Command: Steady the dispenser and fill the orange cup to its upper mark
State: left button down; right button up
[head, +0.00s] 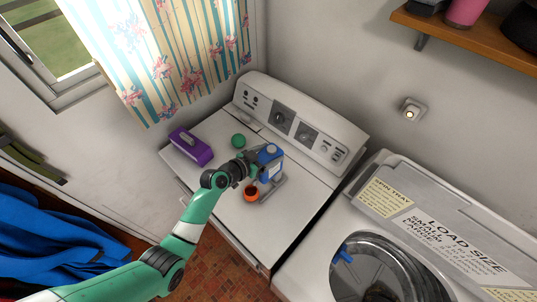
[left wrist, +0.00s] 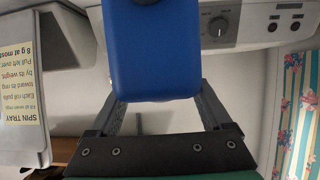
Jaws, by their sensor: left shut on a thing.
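The blue dispenser (head: 270,153) stands on top of the white machine at the left, with a grey stand or tray (head: 272,191) at its foot. My left gripper (head: 257,171) is shut on the dispenser. In the left wrist view the blue body (left wrist: 152,50) fills the space between the two dark fingers. The orange cup (head: 250,193) sits upright just below and left of the dispenser in the head view. Its inside looks dark. I cannot make out its marks or its level. My right gripper is in neither view.
A purple box (head: 190,147) and a green round object (head: 238,140) sit on the same machine top, left of the dispenser. The control panel (head: 300,125) rises behind. At the right is an open washer tub (head: 375,270) with a blue part at its rim. The machine's front right top is clear.

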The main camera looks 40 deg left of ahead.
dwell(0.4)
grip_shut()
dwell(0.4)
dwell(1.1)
